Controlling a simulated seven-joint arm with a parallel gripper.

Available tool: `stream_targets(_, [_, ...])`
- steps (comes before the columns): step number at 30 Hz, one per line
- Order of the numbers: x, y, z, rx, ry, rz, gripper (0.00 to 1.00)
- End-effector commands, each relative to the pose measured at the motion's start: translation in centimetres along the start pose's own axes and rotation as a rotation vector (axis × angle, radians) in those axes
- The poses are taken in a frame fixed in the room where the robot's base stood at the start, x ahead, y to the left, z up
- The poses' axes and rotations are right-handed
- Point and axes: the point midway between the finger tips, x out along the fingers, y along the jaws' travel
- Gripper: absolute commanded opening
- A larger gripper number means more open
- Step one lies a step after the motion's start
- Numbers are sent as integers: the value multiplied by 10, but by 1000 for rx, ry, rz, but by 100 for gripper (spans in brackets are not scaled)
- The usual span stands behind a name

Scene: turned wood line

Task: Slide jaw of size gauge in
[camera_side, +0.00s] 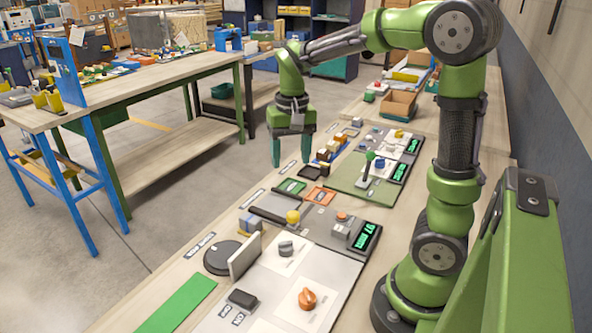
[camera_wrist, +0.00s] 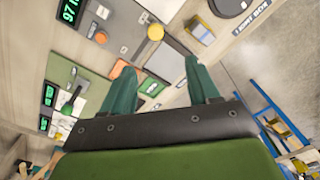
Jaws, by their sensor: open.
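The size gauge (camera_side: 328,222) is a grey panel on the near bench. Its green-lit display (camera_side: 366,237) also shows in the wrist view (camera_wrist: 69,10) and seems to read 97 mm. A yellow knob (camera_side: 293,216) sits by the dark bar on the gauge's left part, seemingly on the jaw; it also shows in the wrist view (camera_wrist: 155,32). My gripper (camera_side: 291,162) is open and empty, above and beyond the gauge. In the wrist view its green fingers (camera_wrist: 160,85) are spread, clear of the knob.
Green and orange squares (camera_side: 320,196) lie just beyond the gauge. A green panel (camera_side: 350,183) with a lever and displays stands farther back, beside several small blocks (camera_side: 328,150). An upright pale plate (camera_side: 245,255) and round black disc (camera_side: 221,258) are nearer the camera.

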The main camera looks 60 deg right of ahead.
Motion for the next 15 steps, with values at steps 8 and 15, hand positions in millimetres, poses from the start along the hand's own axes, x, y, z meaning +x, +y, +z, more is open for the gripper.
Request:
stream_targets(8, [5,6,-1,47,-25,28,60])
stream_targets(15, [54,7,1,46,-27,29,60])
